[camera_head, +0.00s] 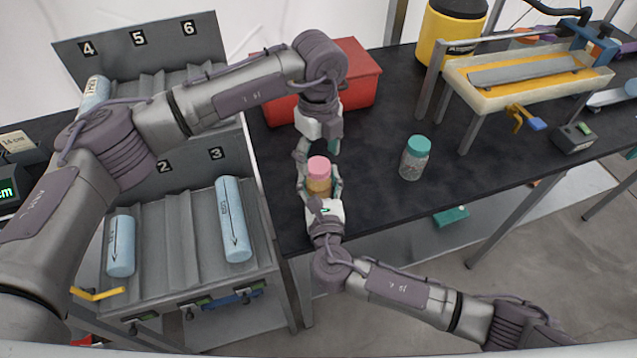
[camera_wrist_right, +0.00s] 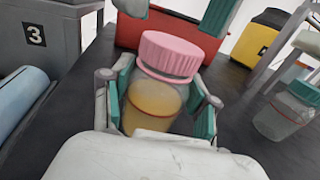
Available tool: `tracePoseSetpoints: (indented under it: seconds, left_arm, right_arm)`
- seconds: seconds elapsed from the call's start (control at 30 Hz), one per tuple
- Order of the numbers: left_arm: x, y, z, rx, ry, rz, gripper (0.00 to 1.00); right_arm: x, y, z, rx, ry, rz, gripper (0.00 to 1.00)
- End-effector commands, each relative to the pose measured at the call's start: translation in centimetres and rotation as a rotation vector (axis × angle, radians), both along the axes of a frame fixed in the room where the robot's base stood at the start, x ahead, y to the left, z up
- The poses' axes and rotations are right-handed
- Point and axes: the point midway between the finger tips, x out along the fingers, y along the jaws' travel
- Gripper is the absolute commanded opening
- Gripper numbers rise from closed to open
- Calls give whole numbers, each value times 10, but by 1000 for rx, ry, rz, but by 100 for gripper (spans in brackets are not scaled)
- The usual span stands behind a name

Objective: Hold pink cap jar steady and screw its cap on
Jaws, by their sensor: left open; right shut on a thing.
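The pink cap jar stands upright on the black table in the head view, its pink cap (camera_head: 319,166) sitting on top and amber contents showing below. In the right wrist view the jar body (camera_wrist_right: 152,106) is between the teal pads, and the pink cap (camera_wrist_right: 170,56) sits on its mouth; I cannot tell how tight it is. My right gripper (camera_head: 320,188) is shut around the jar body from the near side. My left gripper (camera_head: 318,150) is open, pointing down just behind and above the cap; its fingertips are partly hidden.
A clear jar with a teal cap (camera_head: 416,160) stands to the right. A red box (camera_head: 352,88) is behind my left gripper. A grey sloped rack (camera_head: 180,235) with blue rolls is at left. A yellow-topped stand (camera_head: 525,75) is at the back right.

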Motion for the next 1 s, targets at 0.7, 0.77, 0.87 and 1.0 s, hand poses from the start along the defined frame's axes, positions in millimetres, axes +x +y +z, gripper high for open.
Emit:
tracePoseSetpoints:
  seconds: [0.7, 0.77, 0.87, 1.0]
  left_arm:
    - [0, 0, -21, 0, 0, -1, 42]
    - [0, 0, -21, 0, 0, -1, 32]
    - [0, 0, -21, 0, 0, -1, 15]
    - [0, 0, -21, -1, -1, -19, 9]
  right_arm:
    - [0, 0, 0, 0, 1, 0, 0]
    - [0, 0, 0, 0, 1, 0, 0]
    - [0, 0, 0, 0, 1, 0, 0]
    - [0, 0, 0, 0, 0, 0, 0]
